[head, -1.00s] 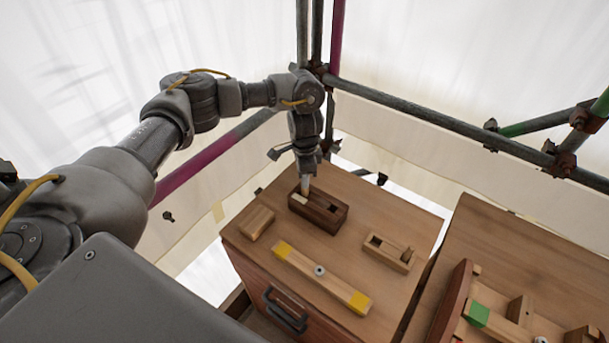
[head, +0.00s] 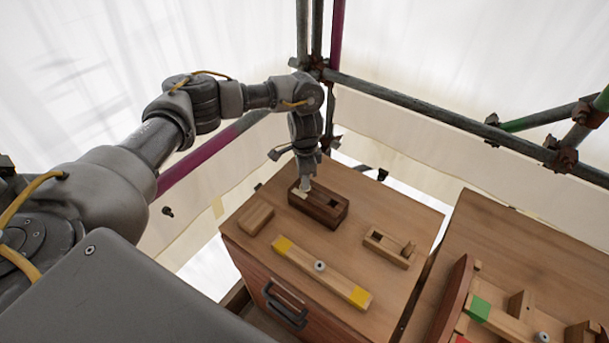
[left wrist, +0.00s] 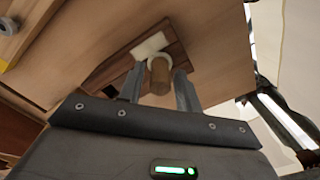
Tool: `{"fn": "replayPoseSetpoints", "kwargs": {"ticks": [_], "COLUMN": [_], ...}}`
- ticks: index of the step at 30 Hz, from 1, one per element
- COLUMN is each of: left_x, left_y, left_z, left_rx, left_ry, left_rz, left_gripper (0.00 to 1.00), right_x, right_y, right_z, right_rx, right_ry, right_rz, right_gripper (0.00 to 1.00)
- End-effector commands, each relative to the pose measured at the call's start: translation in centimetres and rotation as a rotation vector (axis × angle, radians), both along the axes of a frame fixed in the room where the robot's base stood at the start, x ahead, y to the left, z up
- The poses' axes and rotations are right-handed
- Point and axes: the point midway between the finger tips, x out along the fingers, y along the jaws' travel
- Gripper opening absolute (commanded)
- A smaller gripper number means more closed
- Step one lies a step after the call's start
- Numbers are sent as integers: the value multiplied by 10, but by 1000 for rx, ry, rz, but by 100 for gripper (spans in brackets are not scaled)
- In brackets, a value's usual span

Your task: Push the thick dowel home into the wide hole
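The dark wooden block (head: 325,208) stands near the back corner of the table, with a pale patch at its left end and a slot in its top. My left gripper (head: 304,184) points down over that left end. In the left wrist view the thick dowel (left wrist: 160,77) lies between the two fingers (left wrist: 160,90), which close on its sides. A white ring shows around the dowel's far end, beside a white patch (left wrist: 150,45) on the block. How deep the dowel sits in the hole is hidden. My right gripper is not in view.
A small wood block (head: 257,217), a light slotted block (head: 389,248) and a yellow-ended bar (head: 318,270) lie on the tabletop (head: 380,208). Scaffold tubes (head: 440,122) run behind. A second table with several wooden parts is at right.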

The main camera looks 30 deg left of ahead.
Motion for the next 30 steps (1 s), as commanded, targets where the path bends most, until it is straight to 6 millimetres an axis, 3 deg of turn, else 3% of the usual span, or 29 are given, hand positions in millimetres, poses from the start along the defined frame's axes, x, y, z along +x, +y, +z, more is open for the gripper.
{"fn": "replayPoseSetpoints", "kwargs": {"ticks": [3,14,24,30], "left_x": [0,1,2,1], "left_y": [0,0,0,0], "left_z": [0,11,75,101], "left_rx": [0,0,1,0], "left_ry": [0,-3,-5,-2], "left_rz": [0,-1,-2,-1], "left_gripper": [45,45,45,45], "right_x": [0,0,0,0], "right_y": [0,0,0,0], "right_z": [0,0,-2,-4], "right_rx": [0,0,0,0], "right_ry": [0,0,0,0], "right_rz": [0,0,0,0], "right_gripper": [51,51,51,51]}}
